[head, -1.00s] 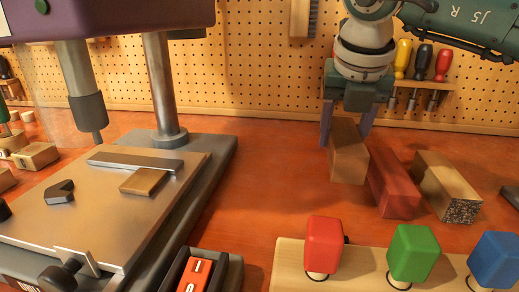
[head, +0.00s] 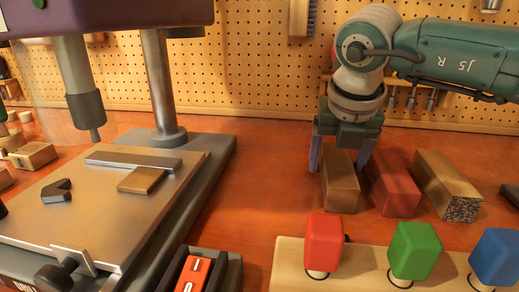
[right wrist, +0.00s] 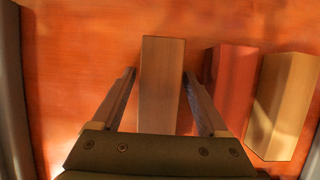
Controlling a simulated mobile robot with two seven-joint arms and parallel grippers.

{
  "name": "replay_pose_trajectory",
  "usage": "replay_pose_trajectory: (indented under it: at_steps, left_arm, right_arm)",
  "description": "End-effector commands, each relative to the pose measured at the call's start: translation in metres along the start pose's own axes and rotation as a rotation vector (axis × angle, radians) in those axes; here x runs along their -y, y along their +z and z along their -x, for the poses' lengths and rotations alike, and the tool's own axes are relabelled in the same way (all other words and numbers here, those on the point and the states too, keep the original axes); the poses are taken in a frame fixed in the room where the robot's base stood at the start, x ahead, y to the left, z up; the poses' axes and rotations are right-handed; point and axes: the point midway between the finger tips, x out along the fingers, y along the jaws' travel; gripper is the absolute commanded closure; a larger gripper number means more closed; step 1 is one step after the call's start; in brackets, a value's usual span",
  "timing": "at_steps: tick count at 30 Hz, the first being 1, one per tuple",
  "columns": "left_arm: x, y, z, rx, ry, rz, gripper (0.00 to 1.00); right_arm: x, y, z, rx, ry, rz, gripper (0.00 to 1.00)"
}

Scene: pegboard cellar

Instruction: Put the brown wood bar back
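The brown wood bar (head: 340,187) lies on the red-brown bench top, at the left end of a row of bars. It is roughly parallel to the dark red bar (head: 392,183) and a little apart from it. My right gripper (head: 341,168) is over the brown bar, with one finger on each side. In the right wrist view the brown bar (right wrist: 162,85) lies between the spread fingers, with narrow gaps beside it. My left gripper is not in view.
A pale speckle-ended bar (head: 447,184) lies right of the red bar. A wooden rack with red (head: 324,241), green (head: 414,250) and blue blocks stands in front. A drill press with a metal table (head: 110,220) stands left. Bench left of the brown bar is clear.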

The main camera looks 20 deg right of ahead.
Motion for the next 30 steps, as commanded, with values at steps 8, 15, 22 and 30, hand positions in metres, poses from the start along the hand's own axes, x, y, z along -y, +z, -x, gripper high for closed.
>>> replay_pose_trajectory:
  at_steps: [8,15,22,30]
  left_arm:
    - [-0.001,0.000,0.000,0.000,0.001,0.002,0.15]
    - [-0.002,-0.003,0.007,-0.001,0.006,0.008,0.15]
    - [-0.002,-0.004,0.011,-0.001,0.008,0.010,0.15]
    - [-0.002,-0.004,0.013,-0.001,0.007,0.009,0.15]
  right_arm:
    - [0.000,0.000,0.001,0.000,0.000,0.000,0.15]
    - [-0.001,0.003,0.027,0.002,0.004,0.002,0.15]
    - [-0.001,0.003,0.079,0.004,0.004,0.001,0.15]
    - [0.000,0.002,0.118,0.001,0.001,0.000,0.15]
